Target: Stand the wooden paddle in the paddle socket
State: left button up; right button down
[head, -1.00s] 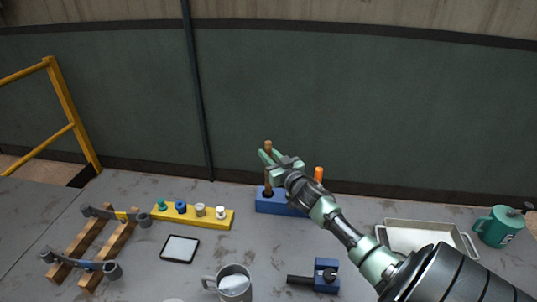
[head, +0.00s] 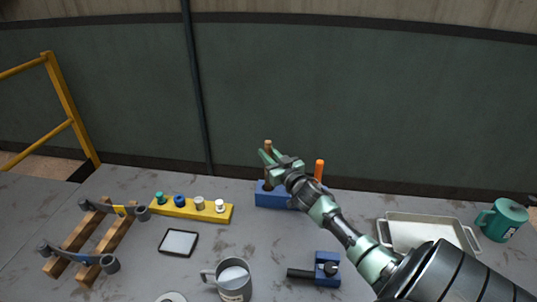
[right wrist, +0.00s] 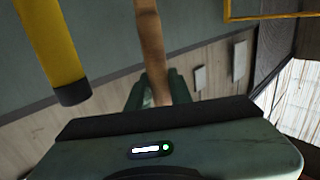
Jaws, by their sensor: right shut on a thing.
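The wooden paddle (head: 268,184) is upright in my right gripper (head: 268,157), above the left end of the blue block with the paddle socket (head: 268,202). Its top sticks out above the fingers. Its lower end meets the block's top at the socket; how deep it sits I cannot tell. In the right wrist view the wooden shaft (right wrist: 149,45) runs between the green fingers (right wrist: 155,90). My right gripper is shut on the paddle. My left gripper is not in view.
An orange handle (head: 319,169) stands at the block's right, partly behind my arm. A yellow strip with several spools (head: 190,213), a tablet (head: 179,243), a grey mug (head: 234,280), a blue clamp-like tool (head: 327,270) and a tray (head: 388,235) lie around. A wooden rack (head: 86,235) is left.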

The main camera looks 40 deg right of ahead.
jog(key=shift+f, duration=0.1)
jog(key=shift+f+b, duration=1.05)
jog(key=shift+f, duration=0.2)
jog(key=c, duration=1.2)
grip_release()
jog(key=b+v, duration=0.1)
jog(key=v, duration=0.7)
jog(key=shift+r, duration=0.1)
